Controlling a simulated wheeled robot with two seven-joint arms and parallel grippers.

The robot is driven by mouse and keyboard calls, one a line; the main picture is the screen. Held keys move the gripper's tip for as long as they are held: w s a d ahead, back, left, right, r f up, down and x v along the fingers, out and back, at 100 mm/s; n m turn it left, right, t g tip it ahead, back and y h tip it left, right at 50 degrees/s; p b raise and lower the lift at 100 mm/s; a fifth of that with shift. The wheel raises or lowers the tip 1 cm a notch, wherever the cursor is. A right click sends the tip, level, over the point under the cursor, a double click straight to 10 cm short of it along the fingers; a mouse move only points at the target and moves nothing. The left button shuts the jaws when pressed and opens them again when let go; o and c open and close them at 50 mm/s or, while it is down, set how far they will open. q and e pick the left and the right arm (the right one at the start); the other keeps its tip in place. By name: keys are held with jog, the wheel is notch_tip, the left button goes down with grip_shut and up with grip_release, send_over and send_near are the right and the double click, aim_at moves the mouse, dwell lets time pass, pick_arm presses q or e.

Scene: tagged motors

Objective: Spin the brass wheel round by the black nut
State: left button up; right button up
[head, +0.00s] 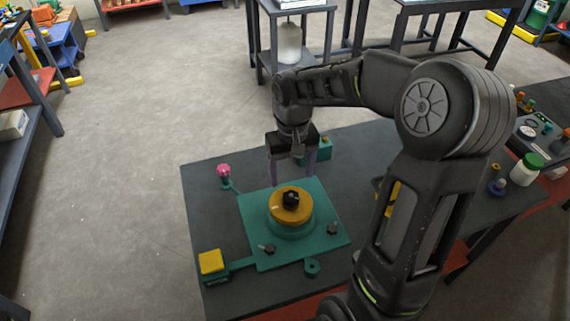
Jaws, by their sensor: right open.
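The brass wheel (281,208) lies flat on a round teal base in the middle of a teal plate (254,232). The black nut (291,199) stands on top of the wheel, near its centre. My right gripper (291,176) points down behind the wheel in the picture, its two fingers spread apart with nothing seen between them. It is apart from the nut, above the far part of the plate. My left gripper is out of view.
The plate sits on a dark table (205,192). A pink knob (224,170) stands at its far left, and a yellow block (211,261) at its near left. Two small black knobs stand on the plate's near part. A white jar with a green lid (526,169) is at the right.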

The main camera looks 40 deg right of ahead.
aim_at(291, 196)
notch_tip(291, 196, down, 9)
jog(key=b, duration=0.6)
jog(key=shift+f+b, duration=0.1)
jog(key=shift+b, duration=0.25)
